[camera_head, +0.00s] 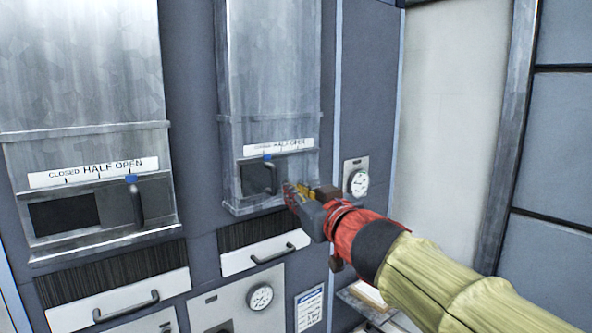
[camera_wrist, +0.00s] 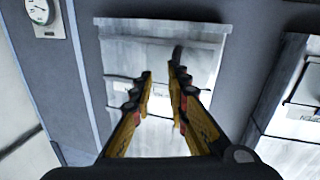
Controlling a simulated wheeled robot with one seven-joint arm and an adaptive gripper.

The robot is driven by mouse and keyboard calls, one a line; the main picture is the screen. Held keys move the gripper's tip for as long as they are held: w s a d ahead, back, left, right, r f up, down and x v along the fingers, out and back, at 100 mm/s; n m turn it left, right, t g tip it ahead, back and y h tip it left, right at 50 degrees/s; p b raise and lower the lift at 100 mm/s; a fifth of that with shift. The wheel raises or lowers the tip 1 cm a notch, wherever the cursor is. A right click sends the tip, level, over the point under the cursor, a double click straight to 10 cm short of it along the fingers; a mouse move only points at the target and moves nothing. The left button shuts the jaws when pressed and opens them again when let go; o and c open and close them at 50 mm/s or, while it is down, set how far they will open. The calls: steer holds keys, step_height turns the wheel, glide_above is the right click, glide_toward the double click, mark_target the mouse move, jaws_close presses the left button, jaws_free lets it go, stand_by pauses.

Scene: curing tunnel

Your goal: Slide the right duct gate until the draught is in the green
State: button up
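The right duct gate (camera_head: 255,179) is a dark sliding plate under a scale strip (camera_head: 278,147) with small print. Its blue marker (camera_head: 268,157) sits near the strip's left-middle, above an upright dark handle (camera_head: 272,176). In the wrist view the handle (camera_wrist: 178,54) shows just beyond the right fingertip. My gripper (camera_head: 291,194) is just right of and slightly below the handle. Its yellow fingers (camera_wrist: 161,72) are apart with nothing visible between them. I cannot tell whether a finger touches the handle. A round gauge (camera_head: 359,182) is on the wall to the right; its needle and colours are too small to read.
Drawer fronts with bar handles (camera_head: 267,253) and another gauge (camera_head: 260,296) are below. A plain pale panel (camera_head: 450,130) is at right.

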mark_target(276, 182)
steer(key=shift+y, duration=0.5)
steer(key=w+a, duration=0.1)
steer(key=w, duration=0.1)
steer(key=w+a, duration=0.2)
steer(key=w+a+b, duration=0.1)
steer(key=w, duration=0.1)
steer(key=shift+a+r, duration=0.25)
steer(key=shift+a, duration=0.25)
steer(key=shift+c, duration=0.4)
jaws_close()
